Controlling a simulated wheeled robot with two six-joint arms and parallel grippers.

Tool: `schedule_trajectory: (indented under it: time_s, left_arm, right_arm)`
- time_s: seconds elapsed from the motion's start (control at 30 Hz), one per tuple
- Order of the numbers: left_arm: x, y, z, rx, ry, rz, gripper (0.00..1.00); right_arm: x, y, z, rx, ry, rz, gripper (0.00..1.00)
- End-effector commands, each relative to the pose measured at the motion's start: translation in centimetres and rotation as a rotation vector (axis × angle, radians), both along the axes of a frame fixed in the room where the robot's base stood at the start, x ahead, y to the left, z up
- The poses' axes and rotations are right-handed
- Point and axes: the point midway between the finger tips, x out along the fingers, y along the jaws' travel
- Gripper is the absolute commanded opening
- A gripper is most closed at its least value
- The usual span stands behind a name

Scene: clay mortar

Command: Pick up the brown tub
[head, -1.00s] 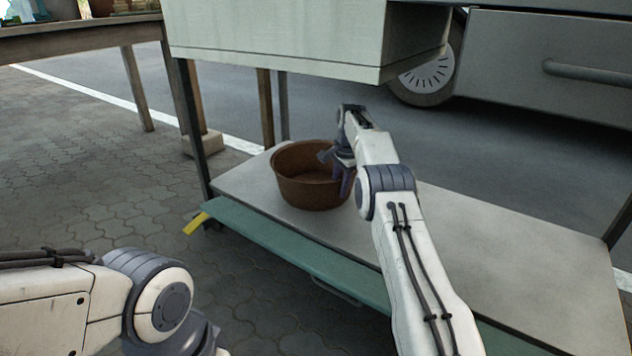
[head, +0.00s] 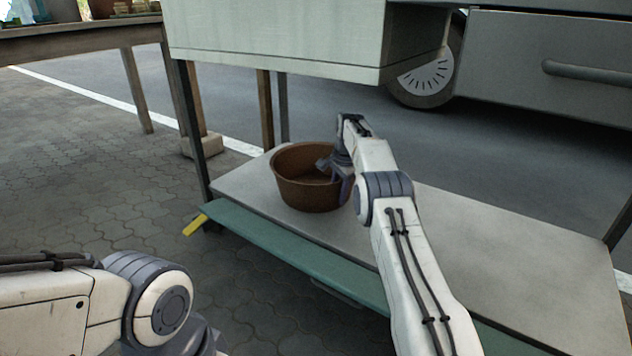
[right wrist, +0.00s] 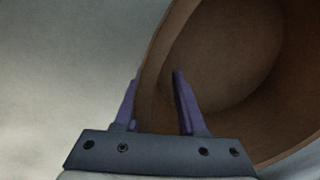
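The brown tub (head: 308,192) stands upright on the lower shelf of a bench, near its left end. My right gripper (head: 343,186) is at the tub's right side. In the right wrist view, my right gripper (right wrist: 157,100) straddles the wall of the tub (right wrist: 235,60), one purple finger outside and the other inside. The fingers are apart, with a visible gap between the inner finger and the wall. In the head view my right arm partly hides the tub's right edge. My left arm shows at the bottom left, but its gripper is out of view.
The grey shelf (head: 480,245) is bare to the right of the tub. A pale cabinet body (head: 275,40) hangs above and behind the tub. A dark leg (head: 195,125) stands at the shelf's left end. A green panel (head: 290,255) runs along the front edge.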

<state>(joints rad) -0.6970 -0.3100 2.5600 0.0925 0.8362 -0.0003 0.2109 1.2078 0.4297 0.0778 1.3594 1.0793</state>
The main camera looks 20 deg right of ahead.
Motion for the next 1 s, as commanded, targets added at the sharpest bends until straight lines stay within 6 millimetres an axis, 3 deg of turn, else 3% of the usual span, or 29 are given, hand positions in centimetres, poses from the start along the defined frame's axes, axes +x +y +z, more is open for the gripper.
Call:
schedule_trajectory:
  time_s: [0.1, 0.2, 0.23, 1.0]
  left_arm:
    - [0.0, 0.0, 0.0, 0.0, 0.0, 0.0, 0.0]
    - [0.0, 0.0, 0.0, 0.0, 0.0, 0.0, 0.0]
    - [0.0, 0.0, 0.0, 0.0, 0.0, 0.0, 0.0]
    - [0.0, 0.0, 0.0, 0.0, 0.0, 0.0, 0.0]
  right_arm:
    - [-0.01, 0.0, -0.01, 0.0, 0.0, 0.0, 0.4]
    - [-0.01, 0.0, -0.01, 0.0, 0.0, 0.0, 0.01]
    - [0.0, 0.0, -0.01, 0.0, 0.0, 0.0, 0.0]
    - [-0.04, -0.01, -0.03, -0.001, 0.002, 0.0, 0.0]
